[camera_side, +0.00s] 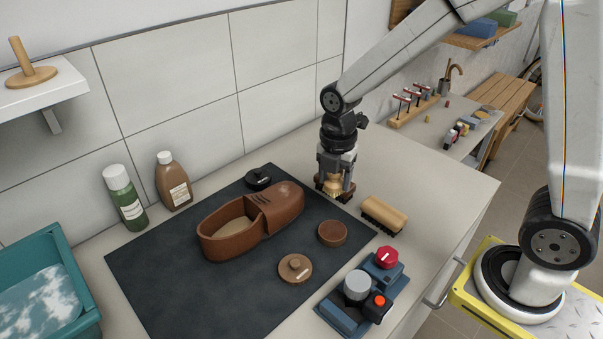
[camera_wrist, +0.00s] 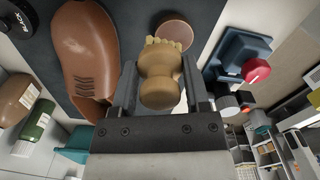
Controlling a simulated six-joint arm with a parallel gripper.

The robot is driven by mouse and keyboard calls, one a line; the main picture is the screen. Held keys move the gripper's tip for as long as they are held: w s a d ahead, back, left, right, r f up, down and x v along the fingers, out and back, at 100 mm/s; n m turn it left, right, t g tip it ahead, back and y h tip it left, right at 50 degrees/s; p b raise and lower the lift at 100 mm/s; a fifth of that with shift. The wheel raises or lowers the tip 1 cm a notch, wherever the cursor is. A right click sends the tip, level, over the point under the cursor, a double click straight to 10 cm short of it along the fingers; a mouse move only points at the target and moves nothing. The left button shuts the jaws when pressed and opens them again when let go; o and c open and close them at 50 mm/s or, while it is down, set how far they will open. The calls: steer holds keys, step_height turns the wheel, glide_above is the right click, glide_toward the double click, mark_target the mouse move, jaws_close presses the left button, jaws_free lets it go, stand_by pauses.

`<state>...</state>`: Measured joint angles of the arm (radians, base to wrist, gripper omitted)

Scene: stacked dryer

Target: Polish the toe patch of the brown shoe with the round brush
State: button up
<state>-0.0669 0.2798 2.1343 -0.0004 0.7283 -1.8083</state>
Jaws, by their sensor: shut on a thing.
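The brown shoe (camera_side: 225,243) lies on the dark mat (camera_side: 160,285), its closed toe (camera_side: 285,197) pointing right and back. It also shows in the wrist view (camera_wrist: 88,45); I cannot make out a distinct toe patch. My gripper (camera_side: 335,181) is shut on the round brush, right of the toe and apart from it. The brush's rounded wooden handle (camera_wrist: 160,80) sits between the jaws, with pale bristles (camera_wrist: 165,44) beyond it. In the side view the bristles (camera_side: 333,188) point down, near a small dark brown stand (camera_side: 347,195) partly hidden by the gripper.
An open brown polish tin (camera_side: 332,233) and a knobbed wooden lid (camera_side: 295,268) lie near the shoe. A black tin (camera_side: 258,179) sits behind it. A wooden-backed brush (camera_side: 384,213) and a blue device with knobs (camera_side: 360,293) stand at right. Bottles (camera_side: 172,182) stand behind left.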

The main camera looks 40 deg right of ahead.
mark_target(333, 230)
steer(key=s+a, duration=0.1)
steer(key=s+a+f, duration=0.1)
steer(key=shift+s+a, duration=0.4)
steer(key=shift+f, duration=0.2)
steer(key=shift+f, duration=2.8)
steer(key=shift+f, duration=0.6)
stand_by(0.6)
steer(key=shift+r, duration=0.15)
steer(key=shift+r, duration=3.45)
